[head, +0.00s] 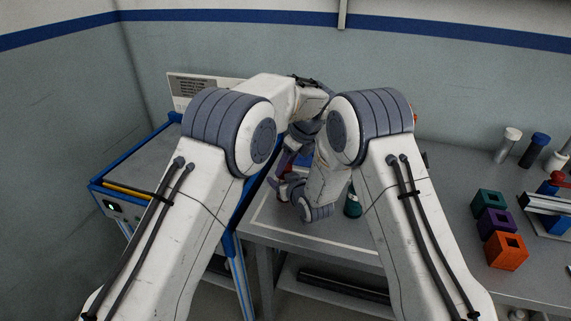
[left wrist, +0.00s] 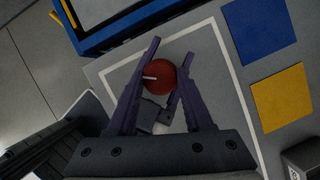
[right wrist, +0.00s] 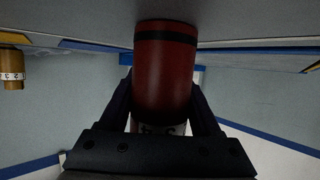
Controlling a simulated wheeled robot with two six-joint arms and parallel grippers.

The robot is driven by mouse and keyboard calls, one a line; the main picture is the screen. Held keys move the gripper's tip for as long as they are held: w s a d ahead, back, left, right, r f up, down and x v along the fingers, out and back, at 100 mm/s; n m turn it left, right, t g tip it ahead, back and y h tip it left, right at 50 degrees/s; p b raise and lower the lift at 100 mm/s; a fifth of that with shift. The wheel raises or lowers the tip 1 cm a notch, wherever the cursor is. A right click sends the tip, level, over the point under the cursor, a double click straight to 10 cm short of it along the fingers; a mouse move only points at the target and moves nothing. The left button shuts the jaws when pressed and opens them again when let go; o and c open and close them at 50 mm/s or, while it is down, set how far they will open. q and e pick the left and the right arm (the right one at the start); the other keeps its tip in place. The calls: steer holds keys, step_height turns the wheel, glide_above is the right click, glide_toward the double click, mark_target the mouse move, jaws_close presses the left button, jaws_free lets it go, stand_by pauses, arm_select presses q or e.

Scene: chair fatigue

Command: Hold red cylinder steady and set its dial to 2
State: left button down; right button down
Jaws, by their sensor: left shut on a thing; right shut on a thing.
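The red cylinder (left wrist: 158,77) shows from above in the left wrist view, with a white pointer mark on its round top. My left gripper (left wrist: 171,52) is shut on its top part, one purple finger on each side. In the right wrist view, which looks inverted, the cylinder's red body (right wrist: 165,75) has a black band near the table. My right gripper (right wrist: 162,92) is shut on the body. A white number ring (right wrist: 158,129) shows between its fingers, with 3 and 4 partly visible. In the head view, my arms mostly hide the cylinder. The dial's setting cannot be read.
Blue (left wrist: 258,27) and yellow (left wrist: 282,98) squares lie beside the white outline. A brass cylinder (right wrist: 12,64) with a number ring stands apart. A green cylinder (head: 352,204) is near my right arm. Green, purple (head: 497,224) and orange (head: 506,251) blocks sit at right.

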arm_select(q)
steer(key=shift+n, duration=0.5)
steer(key=shift+c, duration=1.5)
jaws_free()
steer(key=v, duration=1.2)
steer(key=shift+w+d, duration=0.15)
steer(key=shift+w, duration=0.15)
